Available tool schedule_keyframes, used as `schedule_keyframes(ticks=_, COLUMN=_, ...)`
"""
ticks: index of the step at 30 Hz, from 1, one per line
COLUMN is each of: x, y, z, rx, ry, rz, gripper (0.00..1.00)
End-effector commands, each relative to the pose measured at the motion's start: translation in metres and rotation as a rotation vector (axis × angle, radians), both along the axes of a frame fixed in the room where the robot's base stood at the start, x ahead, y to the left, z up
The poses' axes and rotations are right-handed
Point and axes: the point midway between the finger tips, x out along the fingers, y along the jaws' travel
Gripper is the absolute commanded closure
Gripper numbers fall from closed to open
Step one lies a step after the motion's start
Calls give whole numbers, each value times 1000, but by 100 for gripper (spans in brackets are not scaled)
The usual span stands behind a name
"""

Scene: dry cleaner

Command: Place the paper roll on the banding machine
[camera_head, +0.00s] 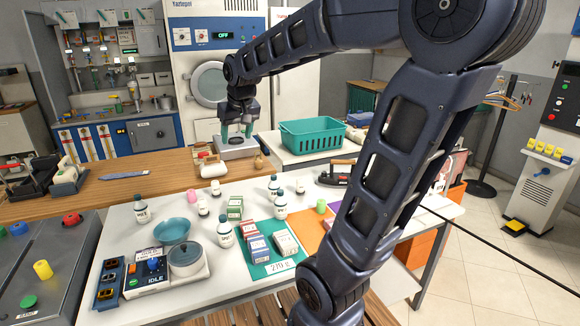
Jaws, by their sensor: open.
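I cannot tell for certain which device is the banding machine. A grey device with a pale rounded part (68,182) stands at the counter's left.
A teal crate (312,139) stands right of my gripper on a white table. The wooden counter's middle is mostly clear.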

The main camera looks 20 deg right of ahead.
Motion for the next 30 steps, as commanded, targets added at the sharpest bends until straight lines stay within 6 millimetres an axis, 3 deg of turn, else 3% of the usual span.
schedule_keyframes(ticks=1, x=-16, y=-15, z=-1, rx=1, ry=-4, rz=-22, gripper=41)
schedule_keyframes(ticks=6, x=-67, y=-52, z=-10, rx=2, ry=-5, rz=-78, gripper=41)
schedule_keyframes(ticks=15, x=-146, y=-92, z=-38, rx=3, ry=-6, rz=-164, gripper=41)
schedule_keyframes(ticks=21, x=-168, y=-100, z=-49, rx=3, ry=-4, rz=-188, gripper=41)
schedule_keyframes(ticks=30, x=-170, y=-101, z=-51, rx=3, ry=-3, rz=-190, gripper=41)
